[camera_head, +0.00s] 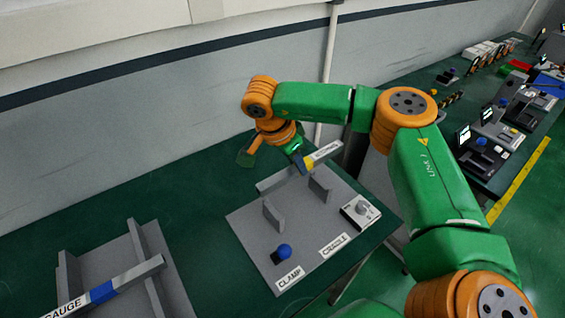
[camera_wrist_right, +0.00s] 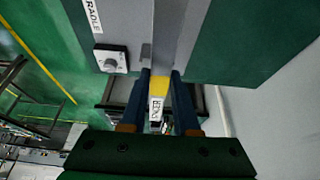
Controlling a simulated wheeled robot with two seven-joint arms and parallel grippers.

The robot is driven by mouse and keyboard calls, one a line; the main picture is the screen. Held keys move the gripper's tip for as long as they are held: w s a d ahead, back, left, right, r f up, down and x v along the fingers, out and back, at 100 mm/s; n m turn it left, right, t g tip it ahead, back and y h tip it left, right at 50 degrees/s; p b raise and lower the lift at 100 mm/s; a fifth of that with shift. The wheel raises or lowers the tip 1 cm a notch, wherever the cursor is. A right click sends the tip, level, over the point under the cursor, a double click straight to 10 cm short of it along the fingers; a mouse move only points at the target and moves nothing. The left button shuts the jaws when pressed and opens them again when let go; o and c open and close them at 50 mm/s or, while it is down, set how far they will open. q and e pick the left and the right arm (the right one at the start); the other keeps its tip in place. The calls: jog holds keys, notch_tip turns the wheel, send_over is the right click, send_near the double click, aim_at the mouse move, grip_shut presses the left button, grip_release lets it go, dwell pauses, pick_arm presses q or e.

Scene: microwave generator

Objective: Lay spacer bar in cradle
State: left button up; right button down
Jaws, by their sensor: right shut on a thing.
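The spacer bar (camera_head: 321,156) is a grey bar with a yellow band and a white label. My right gripper (camera_head: 302,166) is shut on it by the yellow band. The bar lies just behind the two uprights of the cradle (camera_head: 246,222) in the head view; I cannot tell whether it touches them. The cradle is a grey plate with a left upright (camera_head: 272,215) and a right upright (camera_head: 320,189). In the right wrist view the bar (camera_wrist_right: 160,88) sits between the fingers of my right gripper (camera_wrist_right: 163,92), beside an upright. My left gripper is not in view.
A blue clamp knob (camera_head: 284,251) stands at the plate's front, and a white box with a grey dial (camera_head: 361,210) at its right. A gauge bar with a blue band (camera_head: 102,292) rests on another grey stand at left. Green table between them is clear.

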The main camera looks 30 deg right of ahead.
jog(key=shift+f, duration=0.2)
jog(key=shift+s+d+f+b, duration=0.1)
jog(key=shift+d+f+b, duration=0.15)
jog(key=shift+d+b, duration=0.05)
jog(key=b+x, duration=0.2)
jog(key=x, duration=0.1)
jog(key=shift+s+d+f, duration=0.1)
jog(key=shift+d+f, duration=0.15)
jog(key=shift+d, duration=0.05)
jog(key=f+b, duration=0.2)
jog(key=a+f+b, duration=0.1)
jog(key=f+b, duration=0.1)
jog(key=shift+f, duration=0.15)
jog(key=shift+f+b, duration=0.25)
jog(key=shift+b, duration=0.05)
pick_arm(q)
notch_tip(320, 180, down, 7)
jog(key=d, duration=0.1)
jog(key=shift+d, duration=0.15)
pick_arm(e)
jog(key=shift+d, duration=0.2)
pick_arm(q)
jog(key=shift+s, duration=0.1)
pick_arm(e)
jog(key=shift+a, duration=0.15)
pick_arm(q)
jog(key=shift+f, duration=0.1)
pick_arm(e)
jog(key=shift+f, duration=0.25)
